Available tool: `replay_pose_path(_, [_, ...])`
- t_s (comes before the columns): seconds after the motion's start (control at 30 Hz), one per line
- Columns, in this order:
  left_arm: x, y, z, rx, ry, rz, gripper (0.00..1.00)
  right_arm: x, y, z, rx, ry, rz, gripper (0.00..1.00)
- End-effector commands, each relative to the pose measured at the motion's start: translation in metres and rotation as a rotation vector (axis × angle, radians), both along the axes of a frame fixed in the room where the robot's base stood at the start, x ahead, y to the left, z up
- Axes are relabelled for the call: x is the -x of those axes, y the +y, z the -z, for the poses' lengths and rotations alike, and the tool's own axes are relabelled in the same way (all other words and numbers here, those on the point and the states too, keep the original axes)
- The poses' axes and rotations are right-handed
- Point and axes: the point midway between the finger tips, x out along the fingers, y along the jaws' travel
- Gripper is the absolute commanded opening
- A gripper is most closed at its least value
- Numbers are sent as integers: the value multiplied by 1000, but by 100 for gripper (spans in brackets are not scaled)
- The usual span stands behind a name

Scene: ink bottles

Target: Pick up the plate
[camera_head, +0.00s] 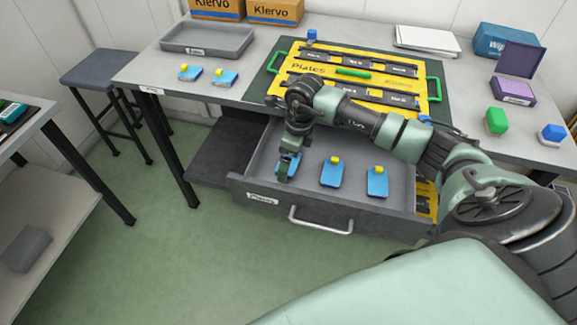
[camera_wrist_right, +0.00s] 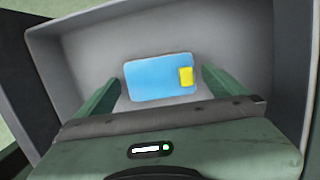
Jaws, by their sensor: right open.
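Blue plates with yellow knobs lie in the open grey drawer in the head view: a middle one (camera_head: 332,173), a right one (camera_head: 377,184), and a left one (camera_head: 295,164) partly hidden by my gripper. My right gripper (camera_head: 286,172) reaches down into the drawer at the left plate. In the right wrist view a blue plate (camera_wrist_right: 155,78) lies flat on the drawer floor between the two open green fingers of the right gripper (camera_wrist_right: 160,90), with a gap on each side. My left gripper is not in view.
The drawer (camera_head: 275,200) is pulled out under the table; its walls surround the gripper. On the table are a yellow "Plates" case (camera_head: 320,70), a grey tray (camera_head: 207,40) and two more blue plates (camera_head: 190,73). A stool (camera_head: 100,68) stands left.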

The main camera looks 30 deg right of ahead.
Motion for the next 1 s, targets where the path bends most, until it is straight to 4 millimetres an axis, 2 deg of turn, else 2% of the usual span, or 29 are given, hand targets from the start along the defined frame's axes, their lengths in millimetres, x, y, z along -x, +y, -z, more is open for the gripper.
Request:
replay_pose_path(0.2, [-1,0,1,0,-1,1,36,-1,0,2,0,-1,0,100])
replay_pose_path(0.23, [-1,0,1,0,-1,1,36,-1,0,2,0,-1,0,97])
replay_pose_path(0.43, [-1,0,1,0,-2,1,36,-1,0,2,-1,-1,0,42])
replay_pose_path(0.47, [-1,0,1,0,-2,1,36,-1,0,2,0,-2,0,39])
replay_pose_path(0.77, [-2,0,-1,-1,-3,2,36,-1,-1,-2,0,-2,0,39])
replay_pose_path(0.87, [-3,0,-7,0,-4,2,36,-2,-4,-11,0,-3,2,39])
replay_pose_path(1.0, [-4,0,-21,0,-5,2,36,-3,-12,-33,0,-4,4,39])
